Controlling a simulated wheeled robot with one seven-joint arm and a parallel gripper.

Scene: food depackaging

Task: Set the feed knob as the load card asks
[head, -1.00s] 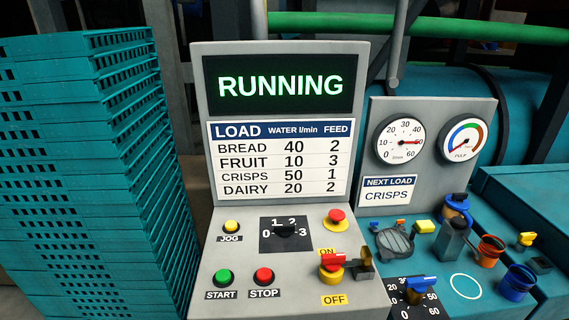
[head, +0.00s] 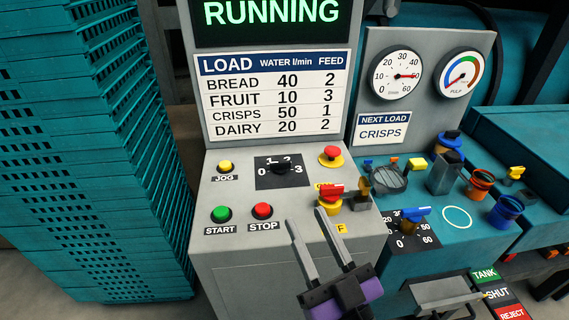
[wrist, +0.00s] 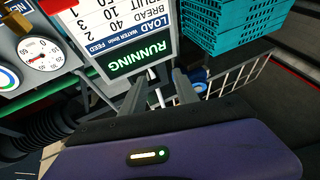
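The feed knob (head: 284,168) is black, on a dark plate marked 0 to 3 on the grey console; which mark it points to is too small to tell. The load card (head: 381,132) reads CRISPS under NEXT LOAD. The load table (head: 277,95) lists CRISPS with water 50 and feed 1. My gripper (head: 307,216) is open and empty, in front of the console's lower right, below and right of the knob in the picture. In the wrist view its fingers (wrist: 157,88) stand apart; the load table (wrist: 115,22) shows upside down there, and the knob is not seen.
START (head: 220,214) and STOP (head: 263,211) buttons sit left of my gripper. A red emergency button (head: 330,156) and a red-handled switch (head: 330,194) are close right of the knob. Stacked teal crates (head: 90,160) stand left.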

